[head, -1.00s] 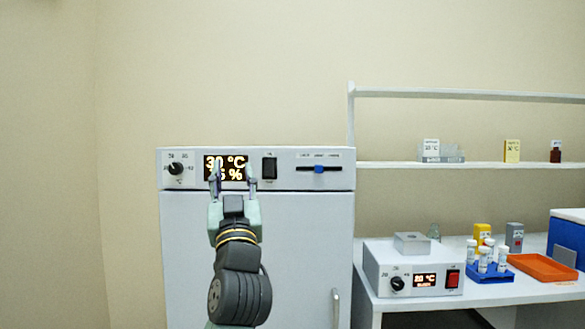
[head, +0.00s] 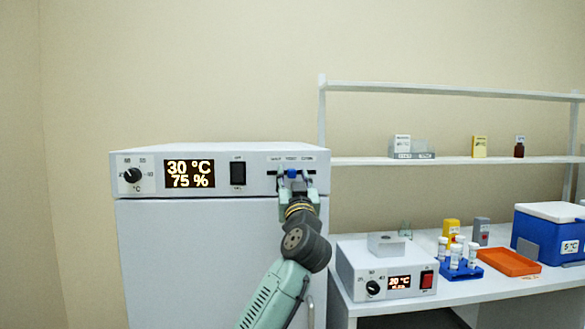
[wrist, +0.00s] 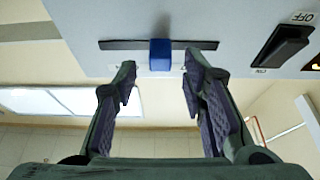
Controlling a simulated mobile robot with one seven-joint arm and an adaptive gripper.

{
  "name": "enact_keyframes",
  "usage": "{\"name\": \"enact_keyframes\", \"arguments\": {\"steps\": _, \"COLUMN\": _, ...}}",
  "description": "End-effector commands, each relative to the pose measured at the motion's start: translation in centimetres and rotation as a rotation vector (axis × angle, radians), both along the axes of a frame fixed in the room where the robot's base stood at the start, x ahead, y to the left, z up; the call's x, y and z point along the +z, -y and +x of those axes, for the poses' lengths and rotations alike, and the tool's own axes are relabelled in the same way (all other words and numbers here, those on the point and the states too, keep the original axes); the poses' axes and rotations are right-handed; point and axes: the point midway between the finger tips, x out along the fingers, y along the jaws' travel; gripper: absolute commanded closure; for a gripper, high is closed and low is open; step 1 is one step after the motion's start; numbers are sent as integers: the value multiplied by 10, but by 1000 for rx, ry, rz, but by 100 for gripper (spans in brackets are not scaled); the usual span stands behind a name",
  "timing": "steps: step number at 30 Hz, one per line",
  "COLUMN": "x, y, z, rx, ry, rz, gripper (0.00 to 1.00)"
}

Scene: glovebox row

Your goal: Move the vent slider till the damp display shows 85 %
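The vent slider is a blue knob (head: 292,173) near the middle of a dark horizontal slot on the white cabinet's front panel. It also shows in the wrist view (wrist: 160,55), which sees the panel upside down. The display (head: 189,174) reads 30 °C and 75 %. My gripper (head: 295,182) is at the slider, and in the wrist view its two fingers (wrist: 160,78) are apart, one towards each side of the knob. A gap shows between each finger and the knob; I cannot tell the exact depth.
On the same panel are a round dial (head: 132,175) and a black rocker switch (head: 238,173). A white instrument (head: 385,272) with a red switch stands on the bench to the right, with a blue tube rack (head: 462,271) and an orange tray (head: 508,262).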

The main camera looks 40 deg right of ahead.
Motion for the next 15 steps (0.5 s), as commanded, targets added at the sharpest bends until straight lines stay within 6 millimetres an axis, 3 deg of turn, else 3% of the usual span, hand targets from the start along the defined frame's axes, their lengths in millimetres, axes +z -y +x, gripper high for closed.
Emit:
{"name": "enact_keyframes", "arguments": {"steps": 5, "x": 6, "y": 6, "z": 10, "rx": 0, "ry": 0, "rz": 0, "gripper": 62}}
{"name": "enact_keyframes", "arguments": {"steps": 15, "x": 5, "y": 7, "z": 11, "rx": -1, "ry": 1, "rz": -1, "gripper": 65}}
